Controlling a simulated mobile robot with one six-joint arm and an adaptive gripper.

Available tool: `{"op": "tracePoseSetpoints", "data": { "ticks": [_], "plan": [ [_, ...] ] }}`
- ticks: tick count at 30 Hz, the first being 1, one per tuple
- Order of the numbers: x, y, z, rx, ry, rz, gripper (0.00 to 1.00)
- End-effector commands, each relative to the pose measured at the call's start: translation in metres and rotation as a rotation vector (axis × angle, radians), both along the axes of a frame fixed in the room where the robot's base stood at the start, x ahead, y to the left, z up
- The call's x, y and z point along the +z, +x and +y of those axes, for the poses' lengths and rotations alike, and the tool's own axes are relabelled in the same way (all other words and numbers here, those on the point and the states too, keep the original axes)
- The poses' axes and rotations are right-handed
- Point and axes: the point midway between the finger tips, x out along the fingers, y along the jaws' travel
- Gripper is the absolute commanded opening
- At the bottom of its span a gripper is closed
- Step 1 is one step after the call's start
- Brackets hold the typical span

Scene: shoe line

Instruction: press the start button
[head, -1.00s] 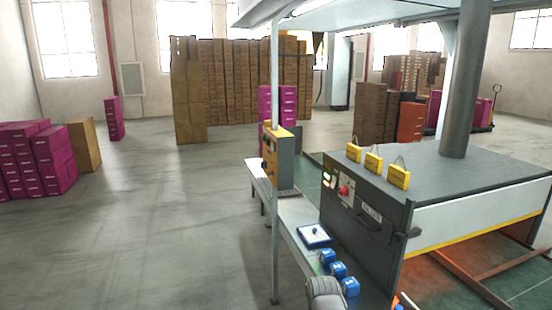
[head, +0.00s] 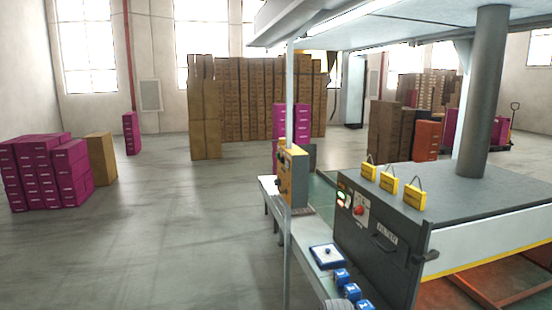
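A dark grey machine (head: 385,245) stands at the right. On its front panel is a small lit green button (head: 341,198) with a white one above it. A red knob (head: 359,210) on a pale plate is to their right. A yellow-orange control box (head: 293,175) stands left of the machine, by a thin pole; small controls on its left face are too small to tell apart. No button is labelled legibly as start. My gripper is not in view, and nothing touches the panel.
A bench (head: 303,254) along the machine's front holds a blue-and-white device (head: 327,256) and several blue items (head: 341,276). Yellow padlock-shaped blocks (head: 388,184) stand on the machine. Magenta boxes (head: 45,172) are stacked at far left. The floor at left centre is clear.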

Motion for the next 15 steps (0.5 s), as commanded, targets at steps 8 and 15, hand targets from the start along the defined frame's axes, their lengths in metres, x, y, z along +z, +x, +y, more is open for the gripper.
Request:
{"op": "tracePoseSetpoints", "data": {
  "ticks": [8, 15],
  "plan": [
    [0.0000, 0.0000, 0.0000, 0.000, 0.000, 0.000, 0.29],
    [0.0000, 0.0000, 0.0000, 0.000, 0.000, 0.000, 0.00]
  ]
}}
